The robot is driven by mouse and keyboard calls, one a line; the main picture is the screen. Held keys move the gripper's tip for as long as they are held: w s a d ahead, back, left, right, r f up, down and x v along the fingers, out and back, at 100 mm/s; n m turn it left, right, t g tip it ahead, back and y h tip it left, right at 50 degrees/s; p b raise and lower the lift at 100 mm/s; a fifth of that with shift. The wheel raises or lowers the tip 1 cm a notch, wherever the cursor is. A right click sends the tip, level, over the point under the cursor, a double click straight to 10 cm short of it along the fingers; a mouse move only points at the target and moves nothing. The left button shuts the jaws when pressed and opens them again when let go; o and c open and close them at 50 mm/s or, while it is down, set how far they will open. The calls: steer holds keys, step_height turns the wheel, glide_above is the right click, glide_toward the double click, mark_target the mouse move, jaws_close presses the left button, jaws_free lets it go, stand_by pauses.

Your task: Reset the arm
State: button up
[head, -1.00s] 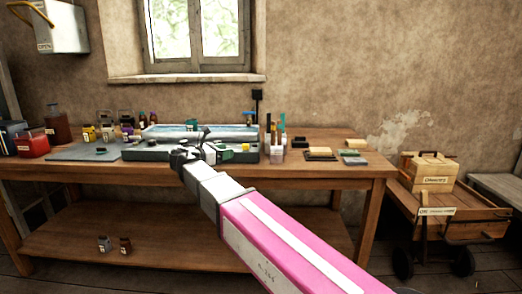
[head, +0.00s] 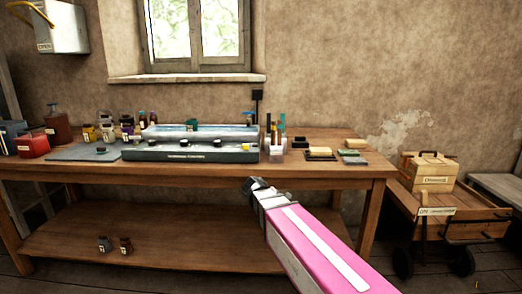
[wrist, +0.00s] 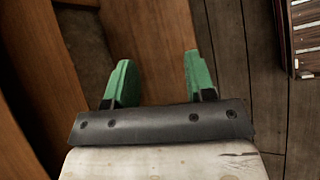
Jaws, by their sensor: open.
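My gripper shows in the wrist view (wrist: 157,80) with its two green fingers apart and nothing between them. In the head view my pink and white arm reaches in from the lower right. Its dark end (head: 258,190) is in front of the workbench (head: 340,172), below the height of the top; the fingers cannot be made out there. The long grey tray unit (head: 190,152) on the bench is in full view, apart from my arm.
Bottles and jars (head: 108,130) stand on the bench's left part, with a red box (head: 33,145) farther left. Two small jars (head: 115,245) stand on the lower shelf. A wooden cart (head: 450,220) with a box (head: 430,172) stands at the right.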

steer(key=s+d+f+m+g+y, duration=0.3)
steer(key=s+d+f+m+y, duration=0.5)
steer(key=s+d+f+m, duration=0.3)
step_height(320, 180, down, 4)
steer(key=s+m, duration=0.1)
steer(key=m, duration=0.2)
steer(key=shift+d+r+g, duration=0.15)
steer(key=shift+g, duration=0.25)
